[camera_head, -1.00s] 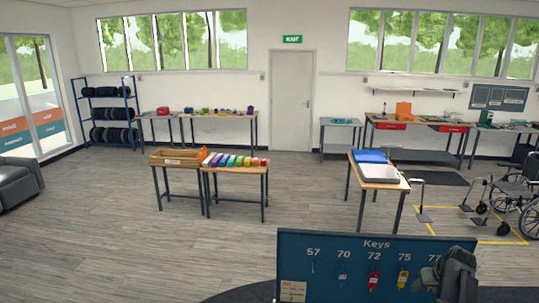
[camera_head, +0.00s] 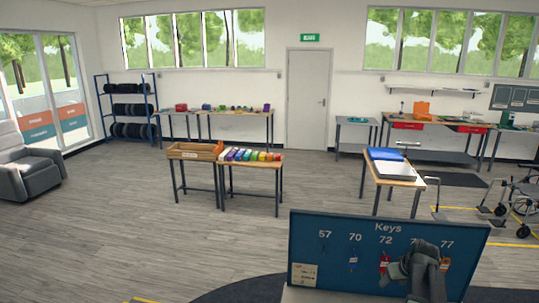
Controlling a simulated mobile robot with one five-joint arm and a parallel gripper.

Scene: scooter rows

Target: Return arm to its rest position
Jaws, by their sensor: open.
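My gripper (camera_head: 396,272), dark grey, is at the lower right in the head view, at the end of my folded arm. It is in front of the blue key board (camera_head: 305,230) in the picture and appears empty. Its fingertips are small and hard to make out. The board reads "Keys" with numbers 57, 70, 72 and 77; the number between 72 and 77 is mostly hidden behind my arm. I cannot tell whether the gripper touches the board.
A table with a wooden tray (camera_head: 192,157) and a table of coloured boxes (camera_head: 250,167) stand mid-room. A table with a blue item (camera_head: 383,154) is to the right, a wheelchair (camera_head: 525,205) at far right, a grey armchair (camera_head: 28,165) at left. The floor between is clear.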

